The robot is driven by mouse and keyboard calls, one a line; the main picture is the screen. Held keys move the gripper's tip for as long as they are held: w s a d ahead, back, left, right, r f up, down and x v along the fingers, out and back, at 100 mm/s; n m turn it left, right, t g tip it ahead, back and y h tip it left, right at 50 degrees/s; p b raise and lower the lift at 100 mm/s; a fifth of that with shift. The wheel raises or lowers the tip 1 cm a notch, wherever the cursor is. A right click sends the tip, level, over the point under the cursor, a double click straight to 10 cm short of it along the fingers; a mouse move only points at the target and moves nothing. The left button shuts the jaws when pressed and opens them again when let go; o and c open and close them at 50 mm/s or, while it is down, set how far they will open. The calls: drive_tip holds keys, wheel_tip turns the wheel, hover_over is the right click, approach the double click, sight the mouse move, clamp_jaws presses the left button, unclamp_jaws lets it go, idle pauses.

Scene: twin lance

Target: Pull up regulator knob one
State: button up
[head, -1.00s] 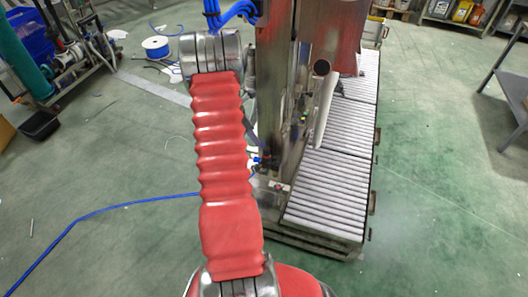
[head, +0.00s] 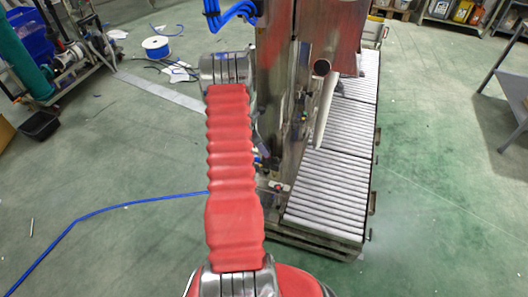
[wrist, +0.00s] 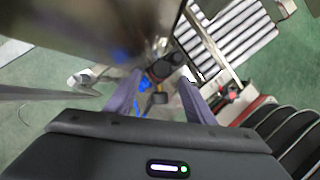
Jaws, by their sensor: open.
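In the wrist view, the two grey-purple fingers of my gripper (wrist: 160,82) are spread apart. A small dark round part that looks like a regulator knob (wrist: 165,67) shows between and just beyond the fingertips. A smaller black and yellowish piece is below it. I cannot tell whether either finger touches the knob, nor which number it is. In the head view my gripper and the knob are hidden behind my red-sleeved arm and the steel machine (head: 273,110).
A large blurred steel surface (wrist: 100,25) is very close on the upper left in the wrist view. A roller conveyor (head: 327,200) stands right of the machine. A blue cable (head: 120,205) runs over the green floor. A cable spool (head: 156,47) lies farther back.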

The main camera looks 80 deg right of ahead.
drive_tip(key=shift+x, duration=1.95)
drive_tip(key=shift+c, duration=0.5)
clamp_jaws()
